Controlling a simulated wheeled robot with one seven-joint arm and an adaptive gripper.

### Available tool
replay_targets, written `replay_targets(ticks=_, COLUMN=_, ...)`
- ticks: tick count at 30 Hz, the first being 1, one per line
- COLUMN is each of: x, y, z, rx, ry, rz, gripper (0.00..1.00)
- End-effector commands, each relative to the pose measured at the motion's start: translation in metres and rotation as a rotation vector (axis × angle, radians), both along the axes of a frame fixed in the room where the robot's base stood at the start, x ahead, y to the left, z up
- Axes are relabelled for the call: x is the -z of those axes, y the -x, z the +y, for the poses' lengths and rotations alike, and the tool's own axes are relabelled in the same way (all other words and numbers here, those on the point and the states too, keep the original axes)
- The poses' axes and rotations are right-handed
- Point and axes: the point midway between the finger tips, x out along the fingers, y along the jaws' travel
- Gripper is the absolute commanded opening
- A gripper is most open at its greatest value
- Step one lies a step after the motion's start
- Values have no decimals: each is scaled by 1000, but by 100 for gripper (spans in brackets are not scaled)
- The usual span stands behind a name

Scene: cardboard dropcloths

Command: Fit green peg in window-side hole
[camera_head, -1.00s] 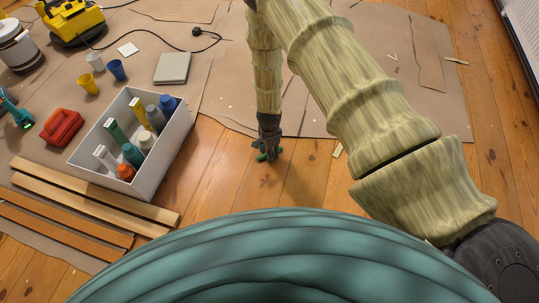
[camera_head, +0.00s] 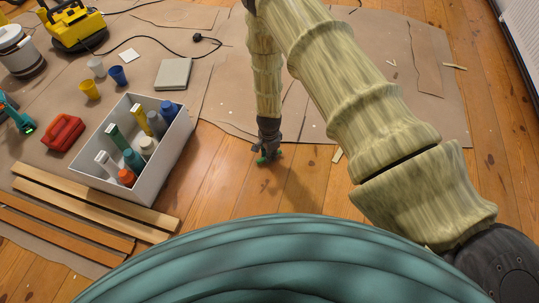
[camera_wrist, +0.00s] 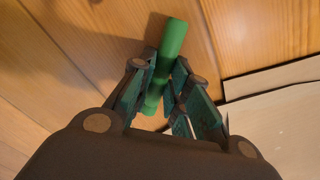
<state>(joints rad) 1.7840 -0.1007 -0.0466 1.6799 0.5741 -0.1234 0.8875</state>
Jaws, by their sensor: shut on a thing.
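My gripper (camera_head: 267,157) is low over the bare wooden floor, just off the edge of the brown paper sheet, with its fingers pointing down. In the wrist view my gripper (camera_wrist: 160,90) is shut on the green peg (camera_wrist: 171,40), a plain round rod. The peg lies between the two finger pads and sticks out past them at a slant, over floorboards. In the head view only a little green shows at the fingertips. I cannot make out the hole in either view.
A white box (camera_head: 118,188) of coloured bottles stands to the left, with wooden strips (camera_head: 95,200) in front of it. A red case (camera_head: 63,132), cups and a grey square block (camera_head: 173,73) lie on the paper sheet (camera_head: 340,100). Bare floor is free around my gripper.

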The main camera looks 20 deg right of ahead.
Motion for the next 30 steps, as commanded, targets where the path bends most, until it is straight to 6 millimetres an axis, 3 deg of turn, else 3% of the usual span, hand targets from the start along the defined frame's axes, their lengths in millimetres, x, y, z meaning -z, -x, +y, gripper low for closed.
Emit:
replay_targets(ticks=5, x=-29, y=-1, z=0, rx=0, ry=0, rz=-1, gripper=2)
replay_targets(ticks=21, x=-39, y=114, z=41, rx=0, ry=-1, rz=3, gripper=2)
replay_targets(ticks=30, x=-39, y=146, z=52, rx=0, ry=0, rz=1, gripper=2)
